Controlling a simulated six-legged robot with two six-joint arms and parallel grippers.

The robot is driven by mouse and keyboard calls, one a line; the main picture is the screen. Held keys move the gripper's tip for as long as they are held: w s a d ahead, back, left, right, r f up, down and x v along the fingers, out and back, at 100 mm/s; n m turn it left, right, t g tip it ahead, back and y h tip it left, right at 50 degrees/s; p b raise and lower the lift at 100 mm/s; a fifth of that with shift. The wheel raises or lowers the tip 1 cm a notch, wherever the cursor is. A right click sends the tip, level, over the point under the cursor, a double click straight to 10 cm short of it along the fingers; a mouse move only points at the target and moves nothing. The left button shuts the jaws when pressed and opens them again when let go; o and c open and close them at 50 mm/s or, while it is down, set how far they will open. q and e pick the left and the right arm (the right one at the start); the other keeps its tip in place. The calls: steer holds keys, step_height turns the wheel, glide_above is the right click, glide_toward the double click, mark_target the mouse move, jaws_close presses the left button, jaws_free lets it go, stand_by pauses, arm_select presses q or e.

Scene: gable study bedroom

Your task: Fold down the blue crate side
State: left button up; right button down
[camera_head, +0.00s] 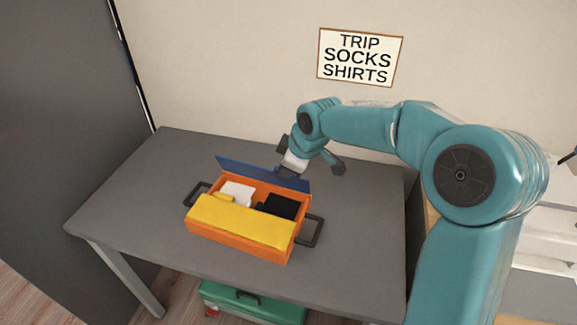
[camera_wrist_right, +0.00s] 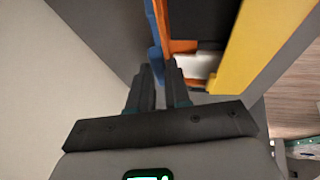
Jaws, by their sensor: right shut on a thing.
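The orange crate (camera_head: 240,247) stands on the grey desk. Its blue side (camera_head: 262,174) runs along the back edge and stands up, apparently leaning a little outward. A yellow side panel (camera_head: 240,220) lies along the front of the crate. My right gripper (camera_head: 289,172) is at the right part of the blue side and shut on its edge. The right wrist view shows the blue side (camera_wrist_right: 155,35) running to between the two fingertips (camera_wrist_right: 160,80). The fingertips are partly hidden in the head view. My left gripper is not in view.
White, yellow and black items (camera_head: 238,192) lie inside the crate. Dark handles (camera_head: 312,231) stick out at both ends. A sign (camera_head: 360,57) hangs on the wall. A green case (camera_head: 250,302) is under the desk (camera_head: 140,195), whose left part is clear.

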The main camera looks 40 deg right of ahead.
steer(key=shift+s+a+f, duration=0.1)
steer(key=shift+s+f, duration=0.1)
steer(key=shift+f, duration=0.25)
steer(key=c, duration=1.3)
jaws_free()
steer(key=shift+o, duration=1.1)
steer(key=shift+w, duration=0.25)
steer(key=shift+s+r, duration=0.15)
steer(key=shift+r, duration=0.15)
steer(key=p+v, duration=0.2)
steer(key=v, duration=1.4)
steer(key=shift+p, duration=0.35)
